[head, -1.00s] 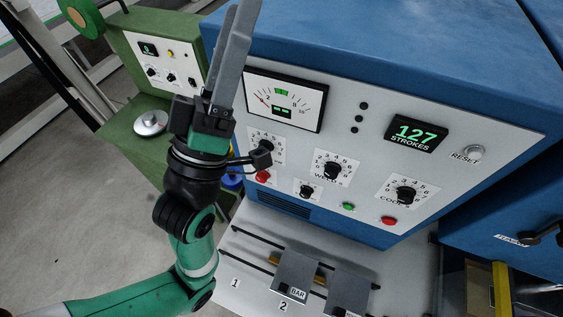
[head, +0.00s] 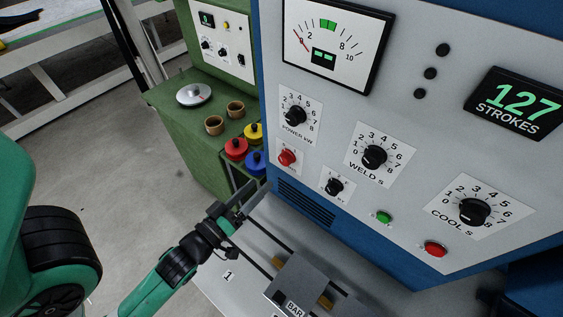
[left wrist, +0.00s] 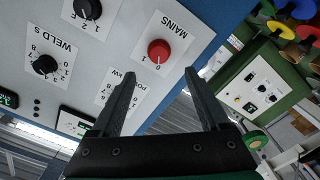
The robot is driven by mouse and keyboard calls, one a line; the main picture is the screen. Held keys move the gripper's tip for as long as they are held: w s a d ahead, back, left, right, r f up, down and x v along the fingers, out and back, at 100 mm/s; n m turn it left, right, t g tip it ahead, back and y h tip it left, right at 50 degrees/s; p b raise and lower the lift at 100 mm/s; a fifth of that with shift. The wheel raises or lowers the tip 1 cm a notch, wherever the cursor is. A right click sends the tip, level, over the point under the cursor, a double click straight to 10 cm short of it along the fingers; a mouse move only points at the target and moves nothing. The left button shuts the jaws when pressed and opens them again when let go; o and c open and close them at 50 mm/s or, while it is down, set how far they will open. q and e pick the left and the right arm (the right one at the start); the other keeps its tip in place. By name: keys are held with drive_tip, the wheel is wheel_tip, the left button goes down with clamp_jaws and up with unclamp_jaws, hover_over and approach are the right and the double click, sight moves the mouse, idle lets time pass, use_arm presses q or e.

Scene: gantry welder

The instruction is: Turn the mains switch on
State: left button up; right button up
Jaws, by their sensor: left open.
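The mains switch is a red round knob (left wrist: 159,49) on a white plate marked MAINS on the light grey panel. In the head view the red knob (head: 287,157) sits at the panel's lower left, below the power dial. Which mark it points at is too small to tell surely. My left gripper (head: 238,195) is low and to the left of the knob in the head view. In the left wrist view its two fingers (left wrist: 160,78) are apart and empty, with the knob beyond and between the tips, not touched. My right gripper is not in view.
Near the knob are the power dial (head: 298,117), weld dial (head: 374,157), a small black selector (head: 334,187), a green button (head: 383,216) and a red button (head: 435,249). A shelf with a BAR block (head: 298,285) lies below.

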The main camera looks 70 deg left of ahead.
sight(282, 161)
use_arm(q)
drive_tip(key=p+x, duration=0.2)
drive_tip(key=x, duration=0.8)
drive_tip(key=shift+w+r, duration=0.1)
drive_tip(key=shift+c, duration=0.3)
clamp_jaws()
